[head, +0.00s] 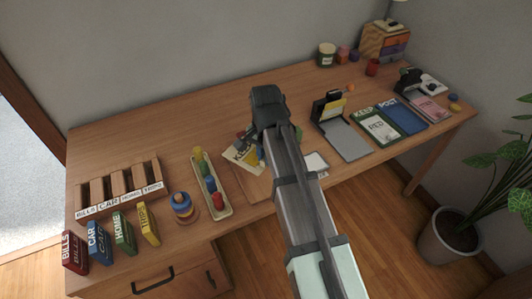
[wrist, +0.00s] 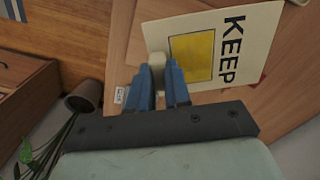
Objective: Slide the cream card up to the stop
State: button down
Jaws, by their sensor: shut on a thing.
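The cream card (wrist: 215,50), with a yellow square and the word KEEP, lies flat on a wooden board (wrist: 140,15) in the wrist view. In the head view the card (head: 241,152) is partly hidden by my arm. My gripper (wrist: 160,72) is shut, its blue fingers on either side of a pale knob (wrist: 157,60) at the card's edge. The knob looks attached to the card, but its base is hidden. In the head view my fingertips are hidden behind the arm. I cannot make out the stop clearly in either view.
A white-topped item (head: 316,163) lies close right of my arm. The table's back middle is clear.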

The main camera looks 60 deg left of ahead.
jog(key=shift+w+d+n, duration=0.2)
jog(key=shift+d+n, duration=0.1)
jog(key=shift+n, duration=0.4)
jog(key=w+d+n, duration=0.1)
jog(key=w+d, duration=1)
jog(key=w, duration=0.4)
jog(key=w+d, duration=1.2)
jog(key=w, duration=0.3)
jog(key=w+d+m, duration=0.2)
jog(key=w+d, duration=0.3)
jog(key=d, duration=0.6)
jog(key=w+d+f+m, duration=0.15)
jog(key=w+d, duration=0.45)
jog(key=d, duration=0.6)
jog(key=w+d+m, duration=0.3)
jog(key=w+d, duration=0.2)
jog(key=d, duration=0.6)
jog(key=s+a, duration=0.3)
jog(key=a, duration=1.4)
jog(key=s+a+f+m, duration=0.1)
jog(key=s+a, duration=0.3)
jog(key=a, duration=1.4)
jog(key=s+a, duration=0.3)
jog(key=a, duration=1.5)
jog(key=shift+s+f+m, duration=0.25)
jog(key=shift+s+m, duration=0.05)
jog(key=shift+m, duration=0.05)
